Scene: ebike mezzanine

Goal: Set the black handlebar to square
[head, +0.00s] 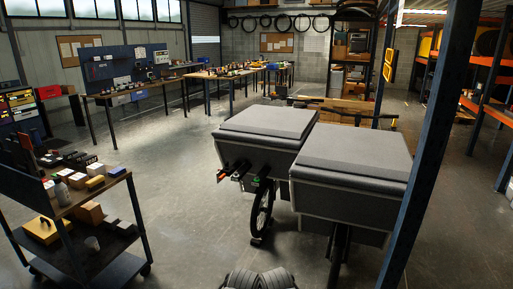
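Two cargo bikes with grey covered boxes stand right of centre, the nearer box (350,185) and the farther box (262,142). A thin dark bar (345,107) shows behind the boxes and may be the black handlebar. It is small and partly hidden, so I cannot tell its angle to the bike. Short dark parts with orange and green ends (238,174) stick out below the farther box; I cannot tell what they are. A front wheel (262,208) stands below that box.
A dark blue post (428,150) rises close on the right, beside the nearer box. A loaded tool cart (90,235) stands at the lower left. Workbenches (150,88) line the back left, and orange shelving (480,105) stands at the right. The floor (175,190) between cart and bikes is clear.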

